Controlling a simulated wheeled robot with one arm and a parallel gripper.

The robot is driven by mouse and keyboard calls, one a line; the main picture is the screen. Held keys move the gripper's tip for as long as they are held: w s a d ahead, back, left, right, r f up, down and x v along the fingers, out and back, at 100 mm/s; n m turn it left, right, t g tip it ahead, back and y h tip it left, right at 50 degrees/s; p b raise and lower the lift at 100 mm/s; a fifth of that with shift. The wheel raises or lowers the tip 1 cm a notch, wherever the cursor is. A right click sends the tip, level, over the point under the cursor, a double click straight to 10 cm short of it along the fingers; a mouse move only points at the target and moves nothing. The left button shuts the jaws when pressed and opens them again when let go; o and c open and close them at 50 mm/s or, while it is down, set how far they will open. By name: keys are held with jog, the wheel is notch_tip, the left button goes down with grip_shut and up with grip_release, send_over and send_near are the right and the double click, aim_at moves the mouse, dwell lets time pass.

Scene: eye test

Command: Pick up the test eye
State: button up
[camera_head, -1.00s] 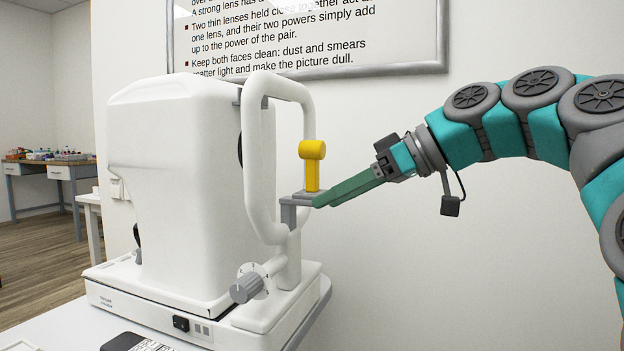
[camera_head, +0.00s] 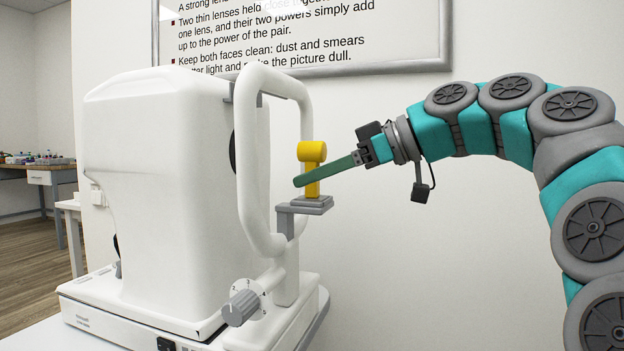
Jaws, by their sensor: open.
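The test eye (camera_head: 312,152) is a yellow piece with a round barrel head on a short post. It stands upright on a small grey rest (camera_head: 305,205) held out from the white instrument's frame. My gripper (camera_head: 302,182), with long green fingers, reaches in from the right at the height of the post. One finger crosses in front of the post, below the head. The other finger is hidden, so I cannot tell whether the post lies between them. The gripper is open.
The white eye instrument (camera_head: 165,180) fills the left, with its white tube frame (camera_head: 247,160) close to my fingertips. A grey knob (camera_head: 241,307) sits below. A framed text board (camera_head: 400,40) hangs on the wall behind. The space right of the rest is free.

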jog(key=x, duration=0.4)
jog(key=shift+a+r, duration=0.1)
grip_shut()
dwell(0.5)
